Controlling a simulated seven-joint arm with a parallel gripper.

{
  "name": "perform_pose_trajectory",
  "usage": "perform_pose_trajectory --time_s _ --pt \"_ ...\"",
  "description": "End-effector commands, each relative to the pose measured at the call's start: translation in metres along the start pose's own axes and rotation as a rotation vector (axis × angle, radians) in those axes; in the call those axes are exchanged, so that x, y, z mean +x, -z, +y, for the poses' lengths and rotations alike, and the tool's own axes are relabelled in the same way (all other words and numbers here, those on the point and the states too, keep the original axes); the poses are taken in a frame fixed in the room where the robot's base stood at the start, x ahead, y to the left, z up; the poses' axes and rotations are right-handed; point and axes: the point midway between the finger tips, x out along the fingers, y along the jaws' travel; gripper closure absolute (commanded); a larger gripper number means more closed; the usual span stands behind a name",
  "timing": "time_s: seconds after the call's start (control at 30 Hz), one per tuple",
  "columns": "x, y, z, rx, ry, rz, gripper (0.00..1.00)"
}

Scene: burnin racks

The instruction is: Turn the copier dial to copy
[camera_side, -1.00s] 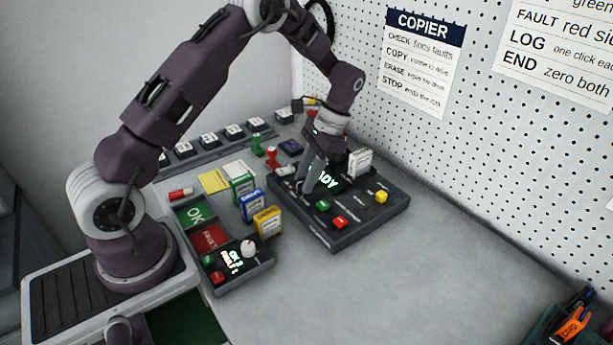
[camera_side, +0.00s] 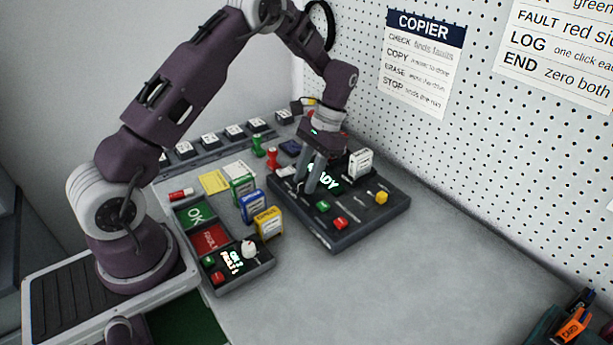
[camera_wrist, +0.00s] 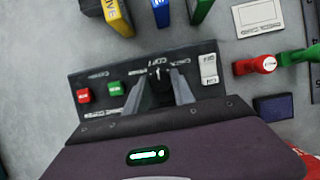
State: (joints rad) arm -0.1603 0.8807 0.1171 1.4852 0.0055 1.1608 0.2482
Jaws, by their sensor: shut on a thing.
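The copier (camera_side: 385,213) is a dark console on the bench, also seen in the wrist view (camera_wrist: 98,106). Its green screen text (camera_side: 328,180) is partly covered and ends in "ADY". My gripper (camera_side: 306,190) points down at the console's near-left part, its fingers closed in on the dial. In the wrist view the fingertips (camera_wrist: 160,78) stand by white labels, one reading like "COPY" just beyond them. The dial is mostly hidden between the fingers, so its pointer direction is hard to tell. The console has a green button (camera_side: 323,206) and a red button (camera_side: 340,223).
A white drive (camera_side: 360,163) stands upright at the console's back. Blue (camera_side: 252,206) and yellow (camera_side: 268,222) boxes stand left of it. Red (camera_side: 272,158) and green (camera_side: 257,146) stamp-like pieces stand behind. A pegboard wall rises behind.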

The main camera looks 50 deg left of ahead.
Motion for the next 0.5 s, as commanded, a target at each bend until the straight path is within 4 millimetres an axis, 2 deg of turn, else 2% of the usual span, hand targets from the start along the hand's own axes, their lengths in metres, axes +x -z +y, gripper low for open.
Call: perform_pose_trajectory --time_s 0.03,0.1,0.13,0.4,0.5 --pt "-0.001 0.0 0.0 0.0 0.0 0.002 0.64" --pt "-0.001 0.0 0.0 0.0 0.0 0.002 0.51" --pt "-0.001 0.0 0.0 0.0 0.0 0.002 0.49" --pt "-0.001 0.0 0.0 0.001 0.001 0.001 0.49" --pt "-0.014 0.001 0.0 0.001 0.001 0.004 0.49"
